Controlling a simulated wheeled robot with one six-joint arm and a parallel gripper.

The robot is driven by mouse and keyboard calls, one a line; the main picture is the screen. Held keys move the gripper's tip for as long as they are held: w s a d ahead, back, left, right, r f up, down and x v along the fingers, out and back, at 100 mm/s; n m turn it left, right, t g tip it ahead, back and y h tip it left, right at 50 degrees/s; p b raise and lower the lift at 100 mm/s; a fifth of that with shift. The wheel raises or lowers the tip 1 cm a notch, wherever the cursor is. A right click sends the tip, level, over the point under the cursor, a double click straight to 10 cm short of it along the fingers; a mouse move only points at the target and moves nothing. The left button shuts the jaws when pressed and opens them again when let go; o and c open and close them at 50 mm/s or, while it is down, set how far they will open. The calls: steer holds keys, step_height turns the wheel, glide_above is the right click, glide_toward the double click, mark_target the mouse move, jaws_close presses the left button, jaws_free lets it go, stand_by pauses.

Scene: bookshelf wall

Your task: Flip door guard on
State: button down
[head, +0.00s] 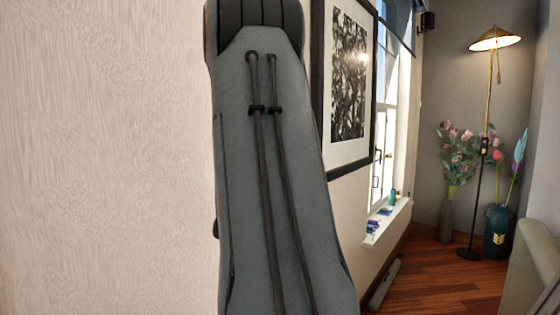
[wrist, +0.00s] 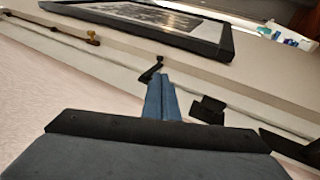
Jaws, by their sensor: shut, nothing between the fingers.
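My gripper (wrist: 160,96) shows in the wrist view as two blue-grey fingers pressed together, with nothing between them. A small black bent piece (wrist: 152,68) shows just beyond the fingertips, by a seam on the pale surface. I cannot tell whether it touches the fingers or is part of the door guard. A dark thin rod with a brass-coloured knob (wrist: 92,38) lies at the upper left, apart from the gripper. I cannot tell whether it is the guard. In the head view my own grey arm fills the middle and hides the gripper; no door guard is recognisable there.
A framed picture (head: 348,82) hangs on the wall right of my arm; it also shows in the wrist view (wrist: 150,22). A window sill (head: 388,222) with small items, vases with flowers (head: 497,228) and a floor lamp (head: 494,40) stand farther right. A pale wall (head: 100,160) fills the left.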

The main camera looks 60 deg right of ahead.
steer(key=p+x, duration=0.4)
steer(key=x, duration=0.8)
steer(key=shift+w, duration=0.15)
